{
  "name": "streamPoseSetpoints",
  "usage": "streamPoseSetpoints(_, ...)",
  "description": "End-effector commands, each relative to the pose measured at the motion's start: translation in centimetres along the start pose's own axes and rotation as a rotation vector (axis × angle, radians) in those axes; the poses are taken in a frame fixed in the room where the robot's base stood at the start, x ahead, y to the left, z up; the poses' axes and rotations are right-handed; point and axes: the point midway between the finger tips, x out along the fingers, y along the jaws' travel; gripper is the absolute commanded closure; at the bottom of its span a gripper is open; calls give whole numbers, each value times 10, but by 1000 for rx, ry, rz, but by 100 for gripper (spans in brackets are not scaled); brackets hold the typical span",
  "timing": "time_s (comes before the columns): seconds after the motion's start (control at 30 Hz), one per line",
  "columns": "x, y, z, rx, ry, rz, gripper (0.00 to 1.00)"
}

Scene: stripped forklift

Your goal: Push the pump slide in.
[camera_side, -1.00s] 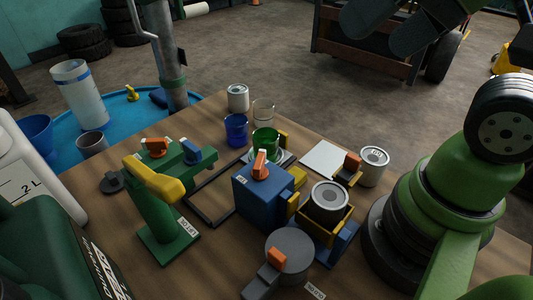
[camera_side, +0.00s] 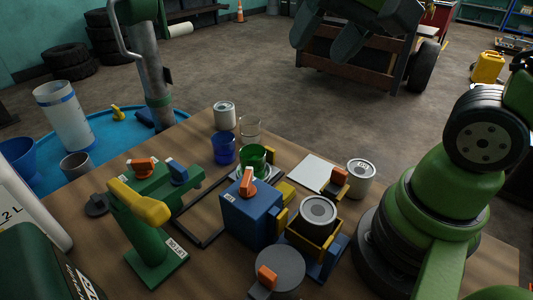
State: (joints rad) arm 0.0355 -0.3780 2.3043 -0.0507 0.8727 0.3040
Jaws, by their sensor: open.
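A blue box-shaped unit (camera_side: 247,217) stands on the wooden table with an orange lever (camera_side: 249,181) on top. A yellow part (camera_side: 281,221) sticks out at its right side. I cannot tell for sure which part is the pump slide. Beside it, a yellow open holder (camera_side: 318,247) on a blue base carries a grey can (camera_side: 318,211). My gripper (camera_side: 362,28) is at the top edge, partly cut off, its dark fingers apart. It appears high above the table, touching nothing there.
A green stand (camera_side: 153,228) with a yellow handle (camera_side: 138,201) is at left. A grey disc (camera_side: 277,270) lies in front. Cups and cans, including a blue cup (camera_side: 223,148) and a can (camera_side: 360,178), stand behind and right. A white sheet (camera_side: 318,172) lies clear.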

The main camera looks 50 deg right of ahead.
Motion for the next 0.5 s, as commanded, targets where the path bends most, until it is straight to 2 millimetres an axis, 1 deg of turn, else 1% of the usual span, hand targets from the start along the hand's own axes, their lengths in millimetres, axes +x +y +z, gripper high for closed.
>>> streamPoseSetpoints(0.03,14,-2,-12,69,-27,41,43)
streamPoseSetpoints(0.17,50,-4,-39,258,-69,135,43)
streamPoseSetpoints(0.2,63,-4,-46,314,-78,165,43)
streamPoseSetpoints(0.27,84,-1,-56,399,-92,210,43)
streamPoseSetpoints(0.4,136,11,-73,593,-112,320,43)
streamPoseSetpoints(0.5,170,22,-78,710,-117,389,43)
